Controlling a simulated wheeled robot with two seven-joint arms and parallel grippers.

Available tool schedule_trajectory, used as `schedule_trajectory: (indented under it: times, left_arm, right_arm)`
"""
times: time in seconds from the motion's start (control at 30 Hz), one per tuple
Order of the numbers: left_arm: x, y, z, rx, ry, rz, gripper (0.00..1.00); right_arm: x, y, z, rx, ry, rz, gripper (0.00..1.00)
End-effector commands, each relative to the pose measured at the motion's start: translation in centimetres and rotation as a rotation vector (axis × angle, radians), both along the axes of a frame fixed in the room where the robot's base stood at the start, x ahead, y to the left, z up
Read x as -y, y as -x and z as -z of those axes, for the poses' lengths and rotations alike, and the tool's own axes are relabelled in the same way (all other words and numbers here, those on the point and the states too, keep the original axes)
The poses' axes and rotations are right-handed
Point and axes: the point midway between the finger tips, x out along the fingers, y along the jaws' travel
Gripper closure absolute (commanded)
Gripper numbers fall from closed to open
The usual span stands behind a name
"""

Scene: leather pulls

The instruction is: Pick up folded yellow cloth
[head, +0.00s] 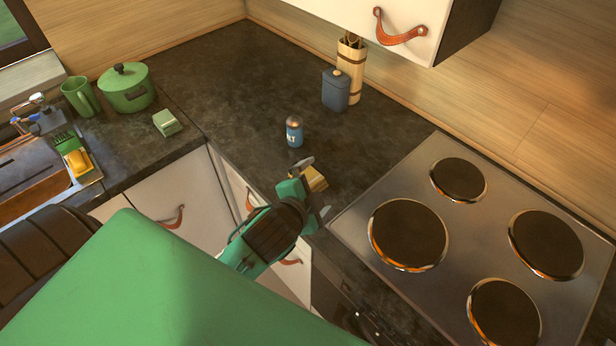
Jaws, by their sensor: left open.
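A small yellow folded piece, which looks like the folded yellow cloth (315,178), lies on the dark countertop near its front edge, left of the stove. My left gripper (314,188) is open just in front of it, with one finger at the cloth's far left side and the other nearer the counter edge. The gripper body hides part of the cloth's near side. I cannot tell whether the fingers touch it. My right gripper is not in view.
A blue shaker (294,132) stands just behind the cloth. The stove (400,190) lies close on the right. A blue canister (336,91) stands farther back. A green pot (127,88), green mug (80,97) and yellow item (78,162) are by the sink.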

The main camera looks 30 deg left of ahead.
Motion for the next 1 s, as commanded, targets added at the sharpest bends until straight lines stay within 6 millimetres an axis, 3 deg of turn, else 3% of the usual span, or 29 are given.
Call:
schedule_trajectory:
  times: [0.1, 0.23, 0.4, 0.5, 0.67, 0.87, 0.9, 1.0]
  left_arm:
    - [1.8, -3.4, -4.5, 0.222, -0.201, 0.131, 0.00]
    - [5.1, -6.0, -10.3, 0.521, -0.499, 0.287, 0.00]
    - [10.6, -6.6, -16.8, 0.936, -0.947, 0.458, 0.00]
    - [13.9, -5.7, -19.1, 1.180, -1.221, 0.537, 0.00]
    - [18.4, -3.5, -19.9, 1.576, -1.664, 0.633, 0.00]
    - [20.9, -1.3, -16.4, 2.092, -2.192, 0.727, 0.00]
    - [20.9, -1.1, -15.3, -2.040, 2.120, -0.690, 0.00]
    - [19.7, -1.3, -12.2, -1.831, 1.846, -0.590, 0.00]
  right_arm:
    - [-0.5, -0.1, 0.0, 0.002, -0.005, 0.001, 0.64]
    - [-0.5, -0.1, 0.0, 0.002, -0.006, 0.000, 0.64]
    - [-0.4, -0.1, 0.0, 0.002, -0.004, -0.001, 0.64]
    - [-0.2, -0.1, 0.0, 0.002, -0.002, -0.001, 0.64]
    - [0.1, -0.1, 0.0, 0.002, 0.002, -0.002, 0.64]
    - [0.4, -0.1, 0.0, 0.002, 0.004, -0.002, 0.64]
    - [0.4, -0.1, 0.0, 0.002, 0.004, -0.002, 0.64]
    - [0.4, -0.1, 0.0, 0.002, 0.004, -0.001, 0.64]
